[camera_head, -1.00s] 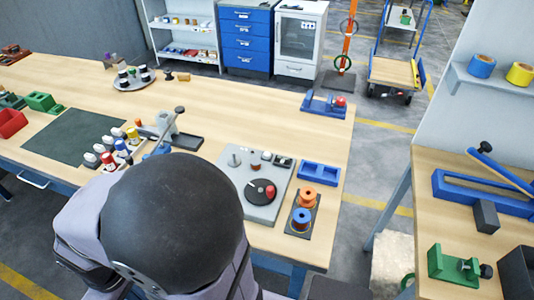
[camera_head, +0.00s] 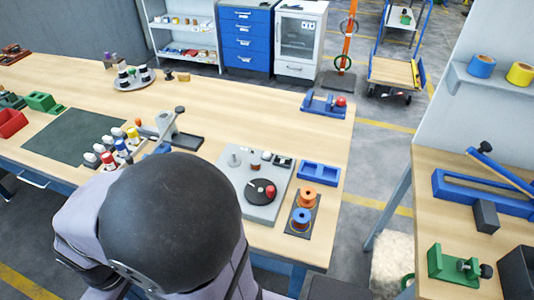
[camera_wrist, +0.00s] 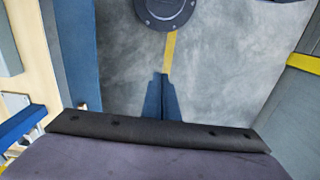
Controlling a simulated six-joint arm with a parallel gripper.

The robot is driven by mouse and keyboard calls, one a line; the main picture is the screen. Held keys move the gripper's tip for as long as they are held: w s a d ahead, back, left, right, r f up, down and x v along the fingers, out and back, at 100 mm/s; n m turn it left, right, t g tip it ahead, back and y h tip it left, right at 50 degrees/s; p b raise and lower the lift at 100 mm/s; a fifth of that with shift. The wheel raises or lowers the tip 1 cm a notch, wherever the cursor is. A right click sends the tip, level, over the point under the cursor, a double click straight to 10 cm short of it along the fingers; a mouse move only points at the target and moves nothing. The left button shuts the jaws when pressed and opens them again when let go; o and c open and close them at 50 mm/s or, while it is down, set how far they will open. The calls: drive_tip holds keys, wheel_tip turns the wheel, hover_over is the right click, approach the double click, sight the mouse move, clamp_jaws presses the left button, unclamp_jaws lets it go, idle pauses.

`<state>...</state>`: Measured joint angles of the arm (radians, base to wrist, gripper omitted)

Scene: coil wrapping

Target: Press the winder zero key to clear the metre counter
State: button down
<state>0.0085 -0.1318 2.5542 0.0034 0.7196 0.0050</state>
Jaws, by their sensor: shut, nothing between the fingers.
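The winder is a grey plate (camera_head: 267,214) near the right end of the bench in the head view. It carries a black disc (camera_head: 254,195) with a red knob (camera_head: 270,191). A small dark panel (camera_head: 283,161), perhaps the counter, sits at its back edge beside small knobs. Which of these is the zero key is too small to tell. My gripper (camera_wrist: 161,82) shows in the wrist view with its dark blue fingers together and empty, above the grey floor. In the head view it is hidden behind my arm. The winder is not in the wrist view.
A blue tray (camera_head: 319,173) and a dark holder with orange and blue spools (camera_head: 303,208) stand right of the winder. A blue fixture (camera_head: 323,104) sits at the bench's far right corner. Several spools stand to the left. The back-middle bench top is clear.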

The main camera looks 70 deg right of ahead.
drive_tip(key=w+d+r+m+t+y+p, duration=0.1)
drive_tip(key=w+d+r+m+y+p, duration=0.15)
drive_tip(key=w+d+m, duration=0.6)
drive_tip(key=d+r+m+t, duration=0.2)
drive_tip(key=d+m, duration=0.3)
drive_tip(key=d, duration=0.6)
wheel_tip(320, 180, up, 4)
drive_tip(key=m+t+h+p, duration=0.5)
drive_tip(key=m+t+h, duration=0.1)
drive_tip(key=m, duration=1.1)
hover_over(267, 155)
drive_tip(key=s, duration=0.1)
drive_tip(key=shift+d+r+y, duration=0.15)
drive_tip(key=shift+y, duration=0.1)
drive_tip(key=shift+f+b, duration=0.2)
drive_tip(key=shift+b, duration=0.2)
drive_tip(key=shift+f+b, duration=3)
drive_tip(key=shift+f, duration=1.25)
drive_tip(key=shift+f, duration=0.2)
